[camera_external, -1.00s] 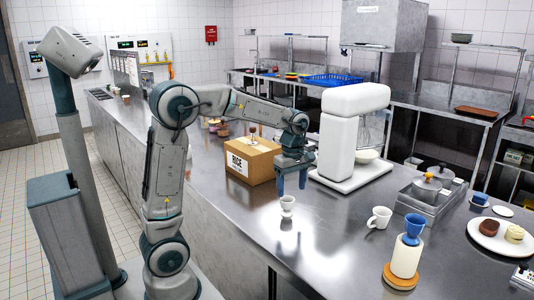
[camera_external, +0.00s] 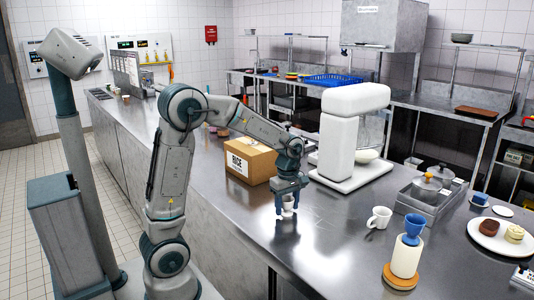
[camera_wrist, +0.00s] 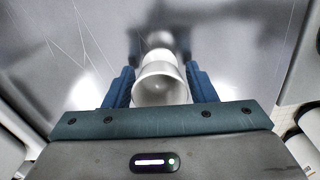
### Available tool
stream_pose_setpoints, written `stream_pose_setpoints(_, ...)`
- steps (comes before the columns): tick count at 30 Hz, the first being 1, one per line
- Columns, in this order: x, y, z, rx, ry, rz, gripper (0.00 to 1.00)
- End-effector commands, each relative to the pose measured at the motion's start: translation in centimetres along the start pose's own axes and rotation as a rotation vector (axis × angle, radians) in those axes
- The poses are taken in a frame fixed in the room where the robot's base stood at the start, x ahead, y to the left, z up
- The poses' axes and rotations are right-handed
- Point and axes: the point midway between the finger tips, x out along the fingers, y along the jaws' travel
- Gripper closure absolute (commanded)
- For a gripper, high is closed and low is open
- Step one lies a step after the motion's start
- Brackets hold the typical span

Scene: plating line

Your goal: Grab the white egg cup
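The white egg cup (camera_external: 288,203) stands upright on the steel counter (camera_external: 330,232). My gripper (camera_external: 287,209) is lowered over it, with one blue finger on each side of the cup. In the wrist view the egg cup (camera_wrist: 160,84) sits between the two fingers of my gripper (camera_wrist: 160,88), its round rim facing the camera. Narrow gaps show between the cup and the fingers, so the gripper is open around it.
A cardboard box (camera_external: 262,163) and a white mixer (camera_external: 337,145) stand behind my gripper.

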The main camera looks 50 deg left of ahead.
Motion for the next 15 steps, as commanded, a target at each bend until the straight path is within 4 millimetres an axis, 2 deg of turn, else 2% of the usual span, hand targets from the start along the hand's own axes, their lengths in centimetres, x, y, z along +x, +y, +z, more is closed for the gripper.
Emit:
stream_pose_setpoints(1,-0.02,0.01,0.01,0.000,0.000,0.000,0.63)
stream_pose_setpoints(3,-0.03,0.01,0.01,0.000,0.000,0.000,0.81)
stream_pose_setpoints(11,-0.08,0.02,0.01,0.000,0.000,0.001,0.81)
stream_pose_setpoints(15,-0.92,0.07,0.01,0.000,0.000,0.004,0.81)
